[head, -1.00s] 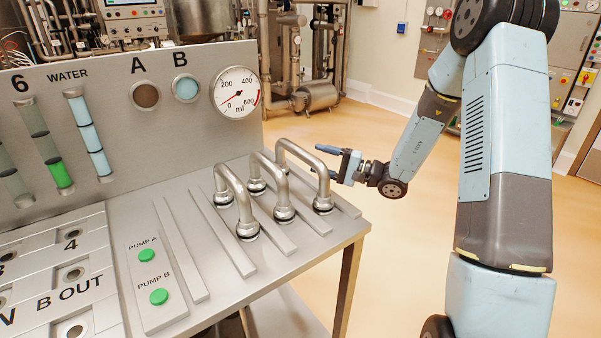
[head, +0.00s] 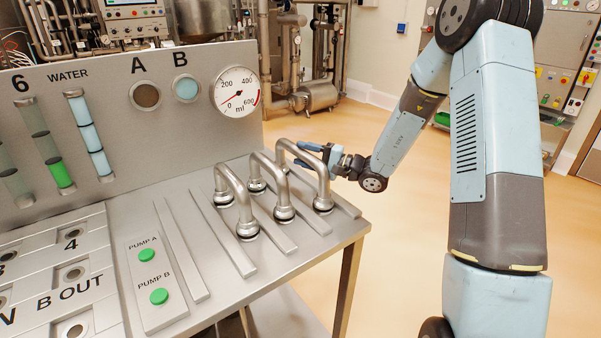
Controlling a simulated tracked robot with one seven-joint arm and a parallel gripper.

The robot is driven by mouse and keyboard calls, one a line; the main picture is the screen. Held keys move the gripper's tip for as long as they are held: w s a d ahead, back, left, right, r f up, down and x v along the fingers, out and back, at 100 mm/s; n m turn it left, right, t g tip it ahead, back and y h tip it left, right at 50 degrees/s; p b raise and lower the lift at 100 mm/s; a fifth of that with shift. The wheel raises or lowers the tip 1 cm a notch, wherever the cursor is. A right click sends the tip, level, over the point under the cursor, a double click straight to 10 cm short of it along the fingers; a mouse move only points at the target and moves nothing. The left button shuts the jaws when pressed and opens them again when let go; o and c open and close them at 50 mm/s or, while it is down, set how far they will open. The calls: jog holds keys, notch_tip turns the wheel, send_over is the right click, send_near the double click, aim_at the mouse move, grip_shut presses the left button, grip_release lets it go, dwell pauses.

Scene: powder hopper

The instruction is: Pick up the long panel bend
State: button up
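Three bare metal panel bends stand side by side on the bench top in the head view. The right one (head: 321,175) looks the longest, arching from a far foot to a near foot at a round fitting. The middle bend (head: 273,178) and the left bend (head: 236,197) stand to its left. My gripper (head: 308,154) reaches in from the right at the top bar of the right bend, with blue fingers apart, one seen above and beyond the bar. The bar partly hides the fingers, and contact cannot be told. The bend stands upright in place.
The bench (head: 213,283) has raised metal strips beside the bends and a pump button plate (head: 157,283) at the front. An upright panel with a dial gauge (head: 236,92) stands behind. Open floor (head: 410,235) lies to the right.

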jog(key=shift+f, duration=0.1)
grip_shut()
jog(key=shift+s, duration=0.1)
dwell(0.8)
